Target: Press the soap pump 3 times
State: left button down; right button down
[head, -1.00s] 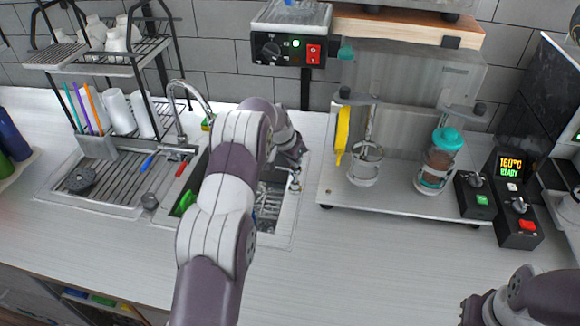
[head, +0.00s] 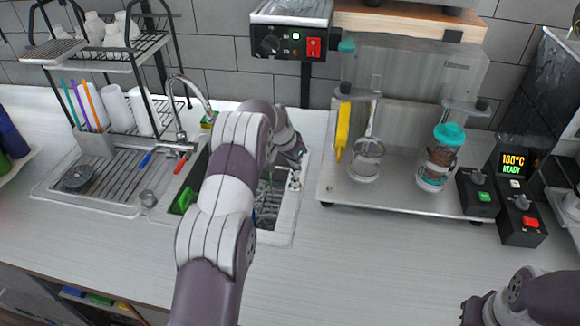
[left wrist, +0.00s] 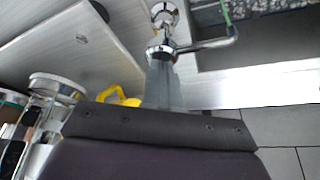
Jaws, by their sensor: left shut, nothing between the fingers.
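The chrome soap pump (head: 296,182) stands at the right rim of the sink, just below my left gripper (head: 301,162). In the left wrist view the pump (left wrist: 165,48) shows its round base ring and a thin spout pointing right. My left gripper (left wrist: 163,82) is shut and empty, its grey fingers lined up with the pump's head. I cannot tell whether the fingertips touch it. My right gripper (head: 472,308) is partly in view at the lower right, away from the pump; its fingers are not clear.
The sink (head: 268,235) lies left of the pump, partly hidden by my left arm. The sealer stand (head: 400,198) with a yellow-handled tool (head: 342,128), a glass (head: 367,160) and a teal-lidded cup (head: 440,160) is to the right. The front counter (head: 370,265) is clear.

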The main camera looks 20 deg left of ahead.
pick_arm(q)
jog(key=shift+s+f, duration=0.1)
jog(key=shift+f, duration=0.4)
jog(key=shift+r, duration=0.1)
jog(key=shift+r+p, duration=0.3)
jog(key=shift+r, duration=0.8)
notch_tip(320, 180, up, 6)
jog(key=p, duration=0.3)
